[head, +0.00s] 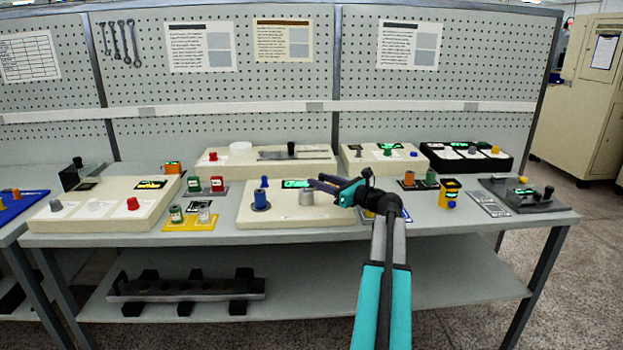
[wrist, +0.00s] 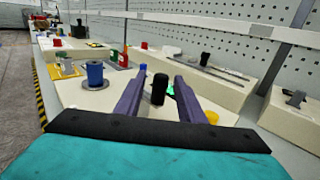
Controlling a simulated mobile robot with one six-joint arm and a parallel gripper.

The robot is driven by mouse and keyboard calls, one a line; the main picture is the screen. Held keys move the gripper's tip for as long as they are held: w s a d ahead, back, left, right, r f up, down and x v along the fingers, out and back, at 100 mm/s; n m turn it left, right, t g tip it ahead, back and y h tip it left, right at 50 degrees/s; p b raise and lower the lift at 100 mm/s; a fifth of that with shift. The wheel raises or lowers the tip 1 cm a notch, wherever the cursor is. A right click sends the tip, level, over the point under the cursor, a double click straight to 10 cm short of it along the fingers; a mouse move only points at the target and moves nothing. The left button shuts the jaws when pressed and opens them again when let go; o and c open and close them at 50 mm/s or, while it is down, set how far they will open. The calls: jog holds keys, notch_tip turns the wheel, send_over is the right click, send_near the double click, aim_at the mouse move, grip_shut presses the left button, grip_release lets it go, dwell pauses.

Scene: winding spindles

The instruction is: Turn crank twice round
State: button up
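A beige box (head: 275,219) on the middle of the bench carries a blue spool (head: 261,203), a small blue knob (head: 265,183), a grey cylinder (head: 306,197) and a green-lit display (head: 296,184). My gripper (head: 315,183) reaches over its right part from the right. In the wrist view a black upright knob (wrist: 159,88), which looks like the crank handle, stands between my two purple fingers, with a gap on each side. My gripper (wrist: 158,75) is open there. The blue spool (wrist: 95,74) is ahead and left. My fingers hide the black knob in the head view, and the crank's arm is not clear.
Behind stands a beige slider box (head: 265,161) with a black knob. At left is a beige box (head: 100,212) with several knobs; a yellow tray (head: 190,223) lies beside it. At right are a yellow button box (head: 450,193) and a grey plate (head: 525,197) with a black knob.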

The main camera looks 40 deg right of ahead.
jog(key=shift+w+a, duration=0.2)
jog(key=shift+w, duration=1.85)
grip_shut()
jog(key=shift+s+a+r+m+h+p, duration=0.1)
jog(key=shift+s+m+h+p, duration=0.1)
jog(key=shift+m+h+p, duration=0.35)
jog(key=shift+s+m+h+p, duration=0.2)
jog(key=shift+m+h+p, duration=0.25)
jog(key=shift+h, duration=0.7)
jog(key=shift+s+a+m+g+h+p, duration=0.15)
jog(key=shift+m+g+h+p, duration=0.15)
jog(key=shift+m+h, duration=0.4)
jog(key=shift+s+d+m+g+h+p, duration=0.1)
jog(key=shift+s+m+g+h+p, duration=0.25)
jog(key=shift+h, duration=0.6)
jog(key=shift+a+m+g+h+p, duration=0.1)
jog(key=shift+m+h+p, duration=0.15)
jog(key=shift+m+h, duration=0.5)
jog(key=shift+s+m+g+h+p, duration=0.25)
jog(key=shift+m+g+h+p, duration=0.4)
jog(key=shift+h, duration=0.85)
jog(key=shift+s+m+g+h, duration=0.15)
jog(key=shift+m+g+h, duration=0.25)
jog(key=shift+m+h, duration=0.3)
